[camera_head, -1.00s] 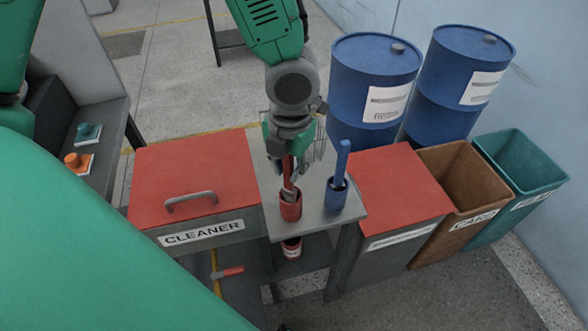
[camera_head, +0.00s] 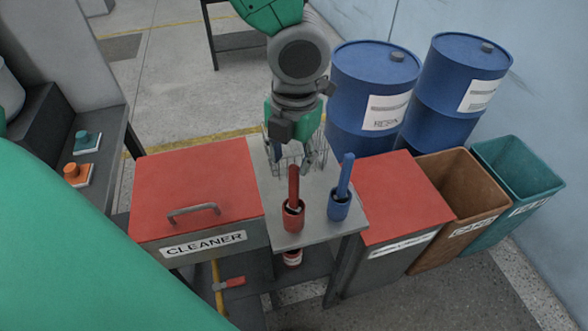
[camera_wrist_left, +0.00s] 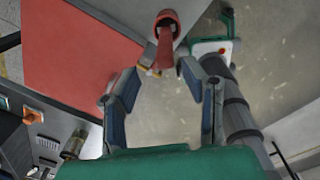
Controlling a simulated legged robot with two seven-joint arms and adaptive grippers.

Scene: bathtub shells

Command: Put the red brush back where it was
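The red brush (camera_head: 293,183) stands in the red cup (camera_head: 293,217) near the front of the grey stand, its handle pointing up. My left gripper (camera_head: 297,165) is behind and above the handle, its fingers spread and apart from the brush. In the left wrist view the gripper (camera_wrist_left: 165,100) is open with nothing between its fingers. A red handle-like part (camera_wrist_left: 165,48) shows beyond the fingertips there. My right gripper is not in view.
A blue brush (camera_head: 346,172) stands in a blue cup (camera_head: 339,206) to the right. A wire basket (camera_head: 290,158) is behind the gripper. A red-lidded cleaner box (camera_head: 195,180) is left; another red-topped box (camera_head: 402,190) is right. Blue drums (camera_head: 370,95) stand behind.

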